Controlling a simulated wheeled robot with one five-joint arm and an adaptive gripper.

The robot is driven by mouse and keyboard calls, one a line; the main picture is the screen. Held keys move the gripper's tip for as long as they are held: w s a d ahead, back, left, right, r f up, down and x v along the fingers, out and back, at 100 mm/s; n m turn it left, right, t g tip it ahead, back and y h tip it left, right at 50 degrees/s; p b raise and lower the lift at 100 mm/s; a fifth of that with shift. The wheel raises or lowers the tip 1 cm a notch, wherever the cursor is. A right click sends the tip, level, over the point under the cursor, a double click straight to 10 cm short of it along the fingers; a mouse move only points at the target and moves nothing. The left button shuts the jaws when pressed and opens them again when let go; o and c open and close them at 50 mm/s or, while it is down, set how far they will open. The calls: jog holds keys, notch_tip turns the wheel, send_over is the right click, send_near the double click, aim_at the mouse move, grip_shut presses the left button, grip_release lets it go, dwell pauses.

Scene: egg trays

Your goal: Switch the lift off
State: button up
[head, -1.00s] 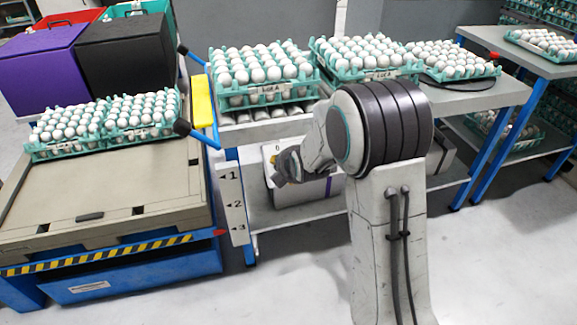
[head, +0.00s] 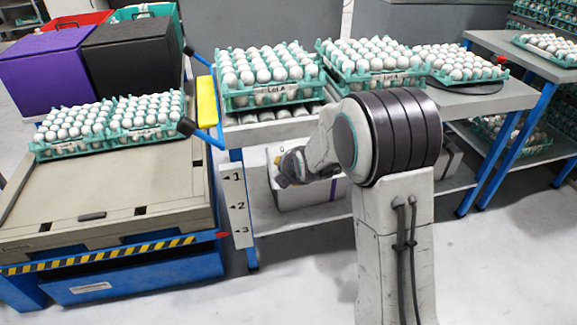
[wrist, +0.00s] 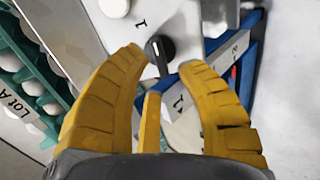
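In the wrist view a black rotary knob (wrist: 160,48) with a pale pointer line sits on a white panel (wrist: 186,20) with a "1" printed beside it. My gripper (wrist: 160,58) is open, its yellow fingers on either side of the knob; I cannot tell whether they touch it. In the head view my gripper (head: 288,167) is in front of a white box (head: 310,195) on the lower shelf and hides part of its face. The blue lift (head: 140,278) with hazard stripes stands at the left, carrying a beige platform (head: 110,200).
A white plate marked 1, 2, 3 (head: 237,207) is by the blue table leg. Egg trays (head: 265,100) stand on the table above my gripper, one labelled Lot A. More egg trays (head: 110,148) sit on the platform. Open floor (head: 290,280) lies in front.

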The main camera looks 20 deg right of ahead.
jog(key=p+v, duration=0.3)
jog(key=v, duration=0.3)
jog(key=shift+w+f+m+b, duration=0.55)
jog(key=shift+w+f+m, duration=0.6)
jog(key=shift+m, duration=4.85)
jog(key=shift+w+f+m+b, duration=0.5)
jog(key=shift+w+f+m, duration=0.6)
jog(key=shift+m, duration=4.9)
jog(key=shift+w+f+m+b, duration=0.55)
jog(key=shift+w+f+m, duration=0.6)
jog(key=shift+m, duration=4.85)
